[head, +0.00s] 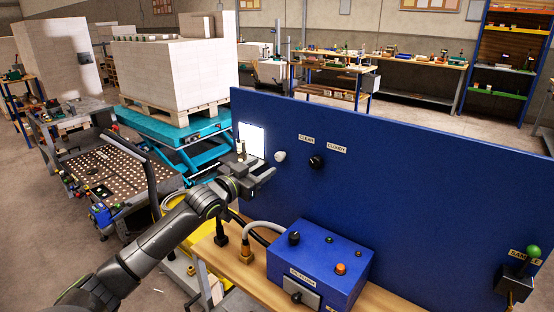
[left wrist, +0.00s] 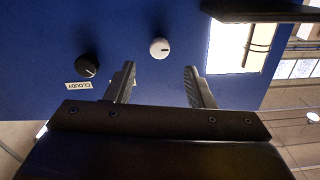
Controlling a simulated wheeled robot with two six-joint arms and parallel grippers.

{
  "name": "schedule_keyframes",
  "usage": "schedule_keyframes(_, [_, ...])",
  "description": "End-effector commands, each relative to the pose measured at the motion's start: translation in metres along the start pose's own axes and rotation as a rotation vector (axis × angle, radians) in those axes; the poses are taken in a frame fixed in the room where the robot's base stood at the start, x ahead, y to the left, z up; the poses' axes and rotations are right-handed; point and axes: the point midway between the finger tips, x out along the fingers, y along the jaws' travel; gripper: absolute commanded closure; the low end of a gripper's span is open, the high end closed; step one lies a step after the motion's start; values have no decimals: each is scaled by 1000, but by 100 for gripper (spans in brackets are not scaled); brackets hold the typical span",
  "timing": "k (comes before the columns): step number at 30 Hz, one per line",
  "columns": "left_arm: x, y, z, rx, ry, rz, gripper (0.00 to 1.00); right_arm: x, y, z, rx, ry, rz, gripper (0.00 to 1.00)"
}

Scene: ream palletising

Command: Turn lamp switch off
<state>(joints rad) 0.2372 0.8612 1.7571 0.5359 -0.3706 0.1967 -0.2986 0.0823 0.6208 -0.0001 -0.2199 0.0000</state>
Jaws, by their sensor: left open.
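A white round knob (head: 280,156) sits on the blue upright panel, just right of a brightly lit white window (head: 251,140). In the left wrist view the white knob (left wrist: 159,48) carries a short dark line and lies between and beyond my fingertips. My left gripper (head: 258,162) is open and empty in front of the panel, its fingers (left wrist: 160,72) apart. A black knob (head: 316,161) sits to the right, by labels reading CLEAR and CLOUDY; it also shows in the left wrist view (left wrist: 87,65). I see no label reading lamp.
A blue control box (head: 318,262) with knobs and an orange button stands on the wooden bench (head: 240,277) below. A green-topped lever (head: 532,251) is at the far right. A dark ledge (left wrist: 260,10) juts out near the window.

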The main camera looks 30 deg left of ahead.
Motion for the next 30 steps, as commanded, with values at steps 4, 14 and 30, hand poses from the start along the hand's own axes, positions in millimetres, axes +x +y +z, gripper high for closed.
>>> schedule_keyframes(4, [24,1,-1,-5,2,1,51,0,-1,0,1,-1,-1,58])
schedule_keyframes(14, [68,0,0,-2,0,0,51,-1,-4,1,2,-2,-5,58])
schedule_keyframes(30, [78,1,0,1,0,1,59,-1,-3,2,2,-3,-4,58])
